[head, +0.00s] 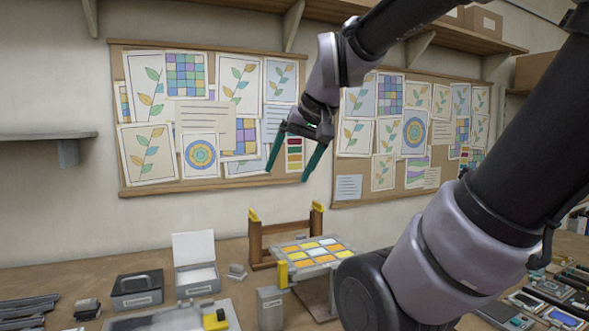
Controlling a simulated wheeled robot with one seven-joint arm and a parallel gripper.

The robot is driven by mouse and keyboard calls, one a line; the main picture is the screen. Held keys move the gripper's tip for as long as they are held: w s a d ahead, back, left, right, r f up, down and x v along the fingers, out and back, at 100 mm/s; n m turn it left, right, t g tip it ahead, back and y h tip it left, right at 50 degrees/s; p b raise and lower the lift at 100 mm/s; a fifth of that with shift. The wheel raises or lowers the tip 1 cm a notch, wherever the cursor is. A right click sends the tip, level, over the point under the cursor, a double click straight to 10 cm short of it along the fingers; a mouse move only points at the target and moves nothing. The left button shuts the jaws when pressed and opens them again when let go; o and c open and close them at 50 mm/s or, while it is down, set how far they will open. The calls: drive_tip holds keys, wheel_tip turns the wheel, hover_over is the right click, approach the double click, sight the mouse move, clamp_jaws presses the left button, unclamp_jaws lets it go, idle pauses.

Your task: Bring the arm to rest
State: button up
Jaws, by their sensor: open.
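My gripper (294,158) shows in the head view, raised above the workbench in front of the wall of pinned pictures. Its two teal fingers point down and stand apart, with nothing between them. It touches nothing. My arm comes in from the upper right, bends at the top and hangs down to the gripper. The lower part of my arm hides some of the bench at the right.
Below stand a panel of yellow, orange and white tiles (307,251), a wooden frame (256,245) with yellow-topped posts, an open white box (195,279) and a dark box (137,291). Pinboards (225,190) line the wall; a shelf (470,38) runs above.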

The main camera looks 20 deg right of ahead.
drive_tip(key=shift+s+f+m+t, duration=0.15)
drive_tip(key=shift+s+m+t, duration=0.2)
drive_tip(key=shift+s, duration=0.7)
idle(0.5)
